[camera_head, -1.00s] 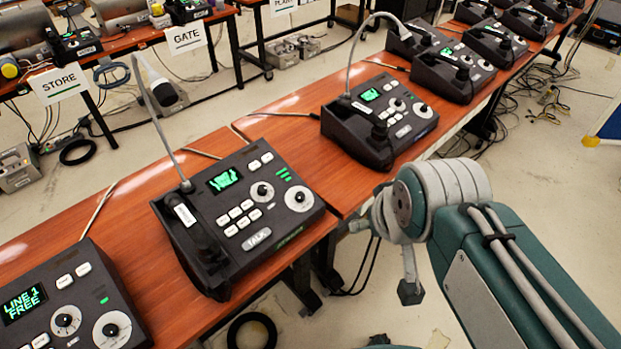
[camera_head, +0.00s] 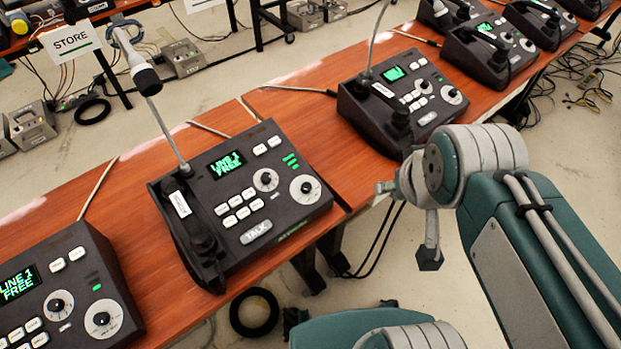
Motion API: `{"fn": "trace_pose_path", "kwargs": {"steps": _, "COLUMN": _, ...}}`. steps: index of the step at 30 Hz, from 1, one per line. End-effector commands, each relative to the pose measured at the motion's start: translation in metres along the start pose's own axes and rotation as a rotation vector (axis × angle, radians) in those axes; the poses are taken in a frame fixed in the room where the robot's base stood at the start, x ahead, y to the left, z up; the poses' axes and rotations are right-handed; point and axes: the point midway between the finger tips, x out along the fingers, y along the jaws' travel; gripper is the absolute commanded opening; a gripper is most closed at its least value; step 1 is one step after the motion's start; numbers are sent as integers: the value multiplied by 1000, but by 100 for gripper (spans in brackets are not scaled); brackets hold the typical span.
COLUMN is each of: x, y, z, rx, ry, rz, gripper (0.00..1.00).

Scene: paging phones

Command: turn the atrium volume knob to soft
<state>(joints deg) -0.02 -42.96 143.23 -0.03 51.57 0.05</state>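Several dark paging phones stand in a row on the wooden tables. The middle one (camera_head: 290,205) has a gooseneck microphone, a LINE 1 FREE screen, a TALK button and two round knobs, an upper knob (camera_head: 265,180) and a larger lower knob (camera_head: 305,188). The left phone (camera_head: 75,285) shows two knobs, and the right phone (camera_head: 432,85) has similar ones. I cannot read the word atrium on any of them.
The wooden table (camera_head: 75,210) runs from lower left to upper right, with a seam beside the middle phone. Gooseneck microphones rise above the phones. A STORE sign (camera_head: 70,40) hangs on a back table. Cables and a black ring (camera_head: 254,312) lie on the floor.

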Motion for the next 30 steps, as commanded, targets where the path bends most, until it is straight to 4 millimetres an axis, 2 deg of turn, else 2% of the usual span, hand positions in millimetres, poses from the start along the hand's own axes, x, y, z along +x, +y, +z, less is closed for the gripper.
{"fn": "trace_pose_path", "kwargs": {"steps": 20, "x": 16, "y": -10, "z": -23, "rx": -40, "ry": -66, "rz": -21, "gripper": 73}}
{"fn": "trace_pose_path", "kwargs": {"steps": 26, "x": 30, "y": -19, "z": -39, "rx": -69, "ry": -114, "rz": -35, "gripper": 73}}
{"fn": "trace_pose_path", "kwargs": {"steps": 30, "x": 47, "y": -29, "z": -54, "rx": -99, "ry": -163, "rz": -48, "gripper": 73}}
